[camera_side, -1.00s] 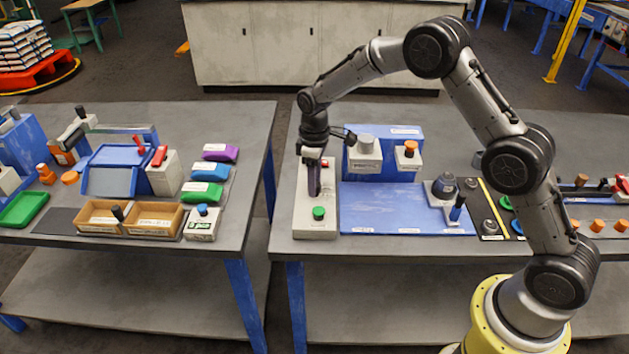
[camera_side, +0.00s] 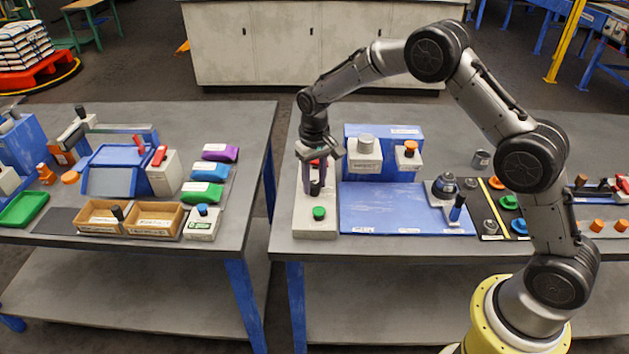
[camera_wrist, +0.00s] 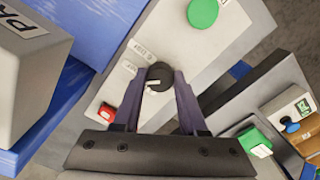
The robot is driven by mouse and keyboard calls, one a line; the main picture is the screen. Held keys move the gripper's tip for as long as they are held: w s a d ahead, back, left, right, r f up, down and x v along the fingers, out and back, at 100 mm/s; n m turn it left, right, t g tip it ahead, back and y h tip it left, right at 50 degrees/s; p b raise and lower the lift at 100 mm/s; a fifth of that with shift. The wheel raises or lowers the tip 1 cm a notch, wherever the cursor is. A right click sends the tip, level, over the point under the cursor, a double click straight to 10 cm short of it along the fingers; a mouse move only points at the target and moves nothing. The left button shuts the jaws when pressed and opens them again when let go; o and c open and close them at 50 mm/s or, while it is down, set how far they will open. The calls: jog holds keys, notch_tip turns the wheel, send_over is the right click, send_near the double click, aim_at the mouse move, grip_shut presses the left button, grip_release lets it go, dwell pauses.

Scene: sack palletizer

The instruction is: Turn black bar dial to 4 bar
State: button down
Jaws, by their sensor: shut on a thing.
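The black bar dial (camera_wrist: 160,73) is a round black knob with a white pointer mark, on a light grey panel box (camera_side: 316,226). In the wrist view the mark points toward the lower left of the picture. Small white labels (camera_wrist: 139,50) sit beside the dial; their text is too small to read surely. My gripper (camera_wrist: 163,88) has its two purple fingers on either side of the dial, shut on it. In the side view the dial (camera_side: 315,190) shows between the fingertips, and my gripper (camera_side: 314,184) points straight down over the box.
The box also carries a green button (camera_side: 319,213) in front of the dial and a red part (camera_wrist: 107,112) behind it. A blue housing (camera_side: 386,134) with a grey knob and an orange knob stands close to the right. A gap separates this table from the left one.

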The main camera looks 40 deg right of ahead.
aim_at(314, 184)
jog(key=shift+w+m, duration=0.1)
jog(key=shift+m, duration=0.4)
jog(key=shift+c, duration=2.2)
grip_release()
jog(key=shift+r, duration=0.1)
notch_tip(314, 184, up, 14)
